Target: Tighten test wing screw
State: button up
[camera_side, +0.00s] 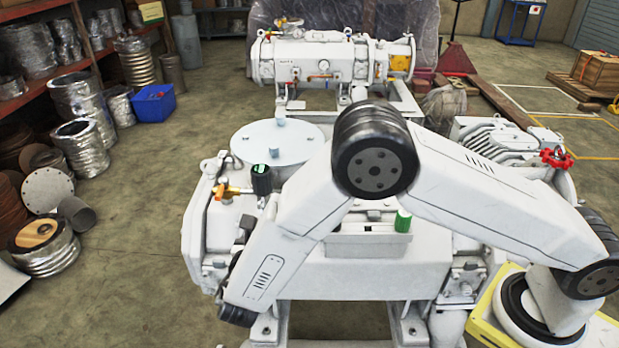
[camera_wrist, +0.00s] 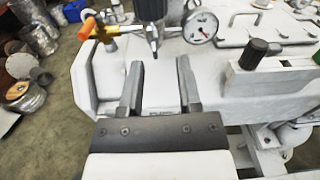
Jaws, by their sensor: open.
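My gripper (camera_wrist: 160,64) is open and empty in the wrist view, its two grey fingers apart and pointing at the white vacuum machine (camera_wrist: 225,95). Just past the fingertips is a dark upright fitting (camera_wrist: 153,12) with a narrow lower tip, between an orange-handled valve (camera_wrist: 106,31) and a round pressure gauge (camera_wrist: 200,27). I cannot clearly make out a wing screw in either view. In the side view the machine (camera_side: 390,270) stands in the middle, with a dark green-topped fitting (camera_side: 261,180) and the orange valve (camera_side: 232,191) at its left. My arm hides the gripper there.
In the wrist view a dark knob (camera_wrist: 258,50) stands on a white box at right. In the side view there is a round lid (camera_side: 262,143) behind the fittings and a second machine (camera_side: 325,65) at the back. Metal ducts (camera_side: 80,145) and a blue bin (camera_side: 153,103) stand left.

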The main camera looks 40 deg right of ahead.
aim_at(259, 208)
jog(key=shift+a+n+t, duration=0.3)
jog(key=shift+a+t, duration=0.1)
jog(key=shift+a, duration=0.15)
jog(key=shift+w, duration=0.1)
jog(key=shift+x, duration=3.9)
jog(key=shift+c, duration=0.2)
grip_shut()
